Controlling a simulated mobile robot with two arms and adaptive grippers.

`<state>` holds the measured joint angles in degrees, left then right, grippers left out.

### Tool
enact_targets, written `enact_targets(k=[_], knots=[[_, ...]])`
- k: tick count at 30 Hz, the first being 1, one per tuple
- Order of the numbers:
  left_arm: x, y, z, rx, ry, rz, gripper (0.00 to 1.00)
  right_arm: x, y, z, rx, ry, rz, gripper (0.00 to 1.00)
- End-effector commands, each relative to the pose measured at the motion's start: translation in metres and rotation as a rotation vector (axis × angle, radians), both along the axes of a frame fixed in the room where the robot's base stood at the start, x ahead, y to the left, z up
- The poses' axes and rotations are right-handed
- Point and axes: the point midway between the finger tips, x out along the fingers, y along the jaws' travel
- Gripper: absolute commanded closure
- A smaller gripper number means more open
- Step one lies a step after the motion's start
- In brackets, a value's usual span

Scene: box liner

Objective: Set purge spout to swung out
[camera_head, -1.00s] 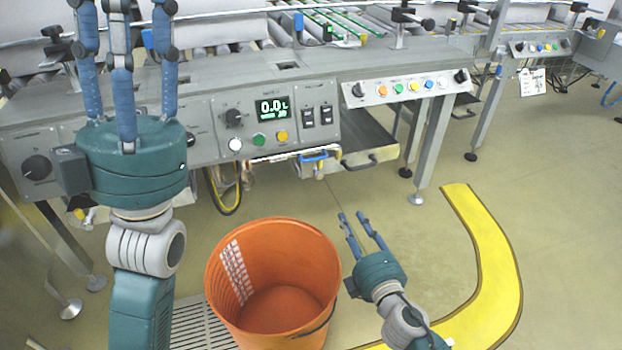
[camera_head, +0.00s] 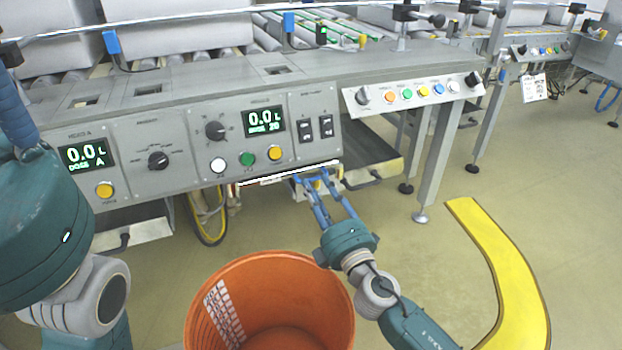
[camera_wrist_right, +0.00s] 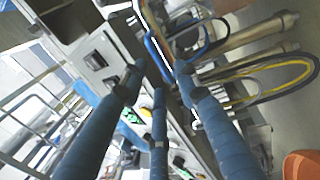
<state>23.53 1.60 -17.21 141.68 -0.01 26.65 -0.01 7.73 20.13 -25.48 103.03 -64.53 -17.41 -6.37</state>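The purge spout is not clearly identifiable. A blue handle (camera_wrist_right: 157,58) sits at the front lower edge of the control panel (camera_head: 308,150), below the right-hand display, beside a bright metal edge. My right gripper (camera_head: 316,182) reaches up to this handle, and its fingers partly cover it in the head view. In the right wrist view the fingers (camera_wrist_right: 156,80) are spread, with the handle near their tips. Firm contact cannot be told. My left gripper (camera_head: 15,110) is at the left edge, mostly cut off, away from the handle.
An orange bucket (camera_head: 270,270) stands on the floor below the panel, left of my right forearm. Yellow and dark hoses (camera_head: 205,225) hang under the panel. A yellow floor stripe (camera_head: 500,270) curves at right.

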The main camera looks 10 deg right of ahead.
Motion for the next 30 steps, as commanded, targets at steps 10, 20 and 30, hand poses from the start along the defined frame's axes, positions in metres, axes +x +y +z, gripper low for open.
enact_targets(k=[10,20,30], knots=[[-0.007,0.0,0.001,0.001,-0.021,0.0,0.6,0.038,0.007,0.005,0.0,0.001,-0.001,0.69],[-0.007,-0.001,0.003,0.002,-0.022,0.0,0.6,0.04,0.008,0.006,0.001,0.001,-0.001,0.75],[-0.007,-0.001,0.002,0.001,-0.023,0.0,0.6,0.04,0.008,0.006,0.001,0.001,-0.001,1.0]])
